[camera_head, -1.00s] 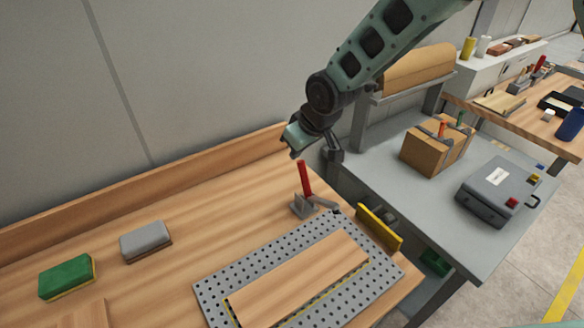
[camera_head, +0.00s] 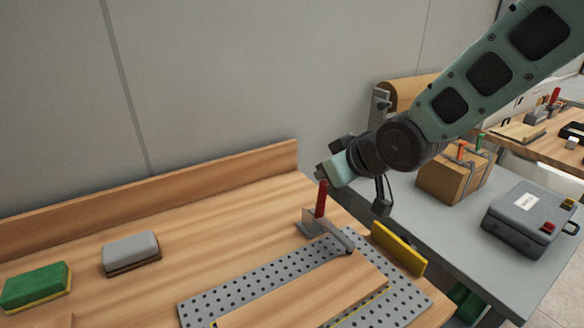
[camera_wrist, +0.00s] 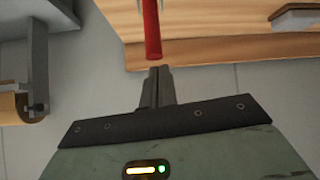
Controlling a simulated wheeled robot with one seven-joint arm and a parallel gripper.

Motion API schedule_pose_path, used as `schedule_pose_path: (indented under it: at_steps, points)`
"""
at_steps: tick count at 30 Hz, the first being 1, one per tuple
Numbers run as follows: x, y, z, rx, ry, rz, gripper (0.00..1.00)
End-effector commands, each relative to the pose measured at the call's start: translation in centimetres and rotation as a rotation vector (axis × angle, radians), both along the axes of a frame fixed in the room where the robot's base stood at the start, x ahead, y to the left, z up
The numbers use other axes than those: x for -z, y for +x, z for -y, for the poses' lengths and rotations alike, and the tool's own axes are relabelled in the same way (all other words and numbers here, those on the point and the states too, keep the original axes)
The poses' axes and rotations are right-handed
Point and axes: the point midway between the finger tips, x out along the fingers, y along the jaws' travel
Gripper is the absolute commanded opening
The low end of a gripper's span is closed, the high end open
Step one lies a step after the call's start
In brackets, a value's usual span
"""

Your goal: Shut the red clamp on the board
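The clamp has a grey base (camera_head: 308,225) and an upright red handle (camera_head: 321,199). It stands at the far edge of a grey perforated plate (camera_head: 235,290). Its grey arm (camera_head: 337,238) reaches toward the near edge of the picture, its dark tip at the far end of the wooden board (camera_head: 310,295); contact cannot be told. My gripper (camera_head: 323,174) is at the top of the handle in the head view. In the wrist view my gripper (camera_wrist: 157,72) has its fingers together, with the red handle (camera_wrist: 151,35) just beyond the tips and nothing between them.
A yellow block (camera_head: 398,248) stands at the plate's right. A low wooden back rail (camera_head: 150,200) runs behind. A cardboard box (camera_head: 452,182) and grey case (camera_head: 525,215) are on the right.

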Motion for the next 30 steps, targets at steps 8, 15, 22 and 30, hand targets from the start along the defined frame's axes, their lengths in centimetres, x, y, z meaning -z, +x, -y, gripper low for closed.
schedule_pose_path:
  at_steps: [8, 15, 22, 30]
  points:
    - [1.0, -0.7, 0.6, 0.002, -0.013, -0.020, 0.00]
    - [1.0, -0.7, 0.7, 0.003, -0.015, -0.023, 0.00]
    - [1.1, -0.7, 0.7, 0.005, -0.015, -0.024, 0.00]
    - [-0.8, 0.5, -0.1, 0.005, -0.007, -0.013, 0.00]
